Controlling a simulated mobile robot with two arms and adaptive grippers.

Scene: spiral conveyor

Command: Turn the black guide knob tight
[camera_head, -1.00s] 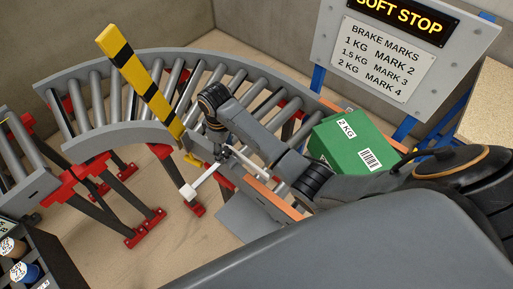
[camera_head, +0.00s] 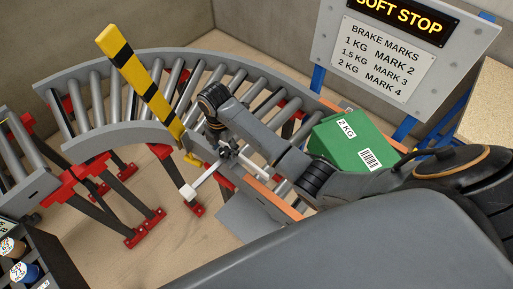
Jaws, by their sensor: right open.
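The black guide knob (camera_head: 229,152) shows as a small dark lobed shape at the near edge of the conveyor, above a pale bar (camera_head: 206,180) with a white end block. My right arm reaches in from the right. Its gripper (camera_head: 215,138) hangs down from the dark wrist right beside the knob. The jaws are open and small in view, partly hidden by the wrist, and I cannot tell whether they touch the knob. My left gripper is out of view.
A yellow and black striped arm (camera_head: 140,82) stands across the curved roller conveyor (camera_head: 105,137). A green 2 KG box (camera_head: 352,143) sits on the conveyor behind my right forearm. A brake-marks sign (camera_head: 385,55) stands at the back right.

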